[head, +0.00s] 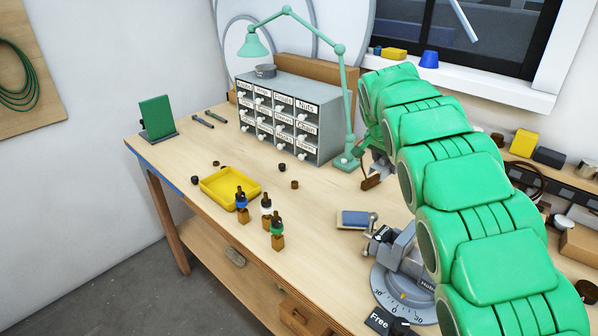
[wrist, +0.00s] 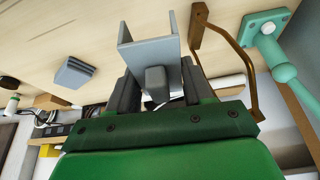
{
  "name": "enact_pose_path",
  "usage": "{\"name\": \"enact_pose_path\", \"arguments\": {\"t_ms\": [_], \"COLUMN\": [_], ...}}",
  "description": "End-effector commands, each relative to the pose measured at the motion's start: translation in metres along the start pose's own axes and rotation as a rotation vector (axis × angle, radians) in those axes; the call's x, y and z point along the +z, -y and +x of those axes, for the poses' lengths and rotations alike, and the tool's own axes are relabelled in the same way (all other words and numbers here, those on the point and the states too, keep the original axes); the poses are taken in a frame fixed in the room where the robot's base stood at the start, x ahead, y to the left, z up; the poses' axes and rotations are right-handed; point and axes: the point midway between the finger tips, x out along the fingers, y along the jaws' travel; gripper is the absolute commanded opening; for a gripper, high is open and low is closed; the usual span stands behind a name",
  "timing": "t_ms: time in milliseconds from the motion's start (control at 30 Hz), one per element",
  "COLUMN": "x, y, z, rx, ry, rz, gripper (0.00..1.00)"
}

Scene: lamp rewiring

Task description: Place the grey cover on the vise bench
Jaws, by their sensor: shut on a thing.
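The grey cover (wrist: 148,52) is a folded metal piece with upright side walls. In the wrist view it sits between the fingers of my gripper (wrist: 157,82), which is shut on it. The pale wooden bench top (head: 325,208) lies beyond it; I cannot tell whether the cover touches the wood. In the head view my green arm hides most of my gripper (head: 379,164) and the cover. The grey vise (head: 400,252) stands on a round dial base at the bench's front right, partly behind my arm.
The teal lamp base (head: 346,162) stands close to my gripper, with a brown bracket (head: 371,182) beside it. A blue pad (head: 355,218) lies left of the vise. A drawer cabinet (head: 330,133), a yellow tray (head: 222,190) and several small bottles occupy the left. Bare wood lies between.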

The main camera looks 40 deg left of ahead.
Motion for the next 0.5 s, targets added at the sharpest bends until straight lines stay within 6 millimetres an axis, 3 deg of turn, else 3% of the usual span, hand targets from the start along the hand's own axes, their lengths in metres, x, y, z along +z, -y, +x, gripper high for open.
{"name": "enact_pose_path", "arguments": {"t_ms": [33,200,500], "x": [0.013,0.058,0.142], "y": [0.019,0.072,0.148], "z": [-0.004,-0.018,-0.045], "rx": [-0.006,-0.014,-0.031], "ry": [-0.001,0.000,-0.001], "rz": [-0.010,-0.032,-0.065], "gripper": [0.18,0.18,0.18]}}
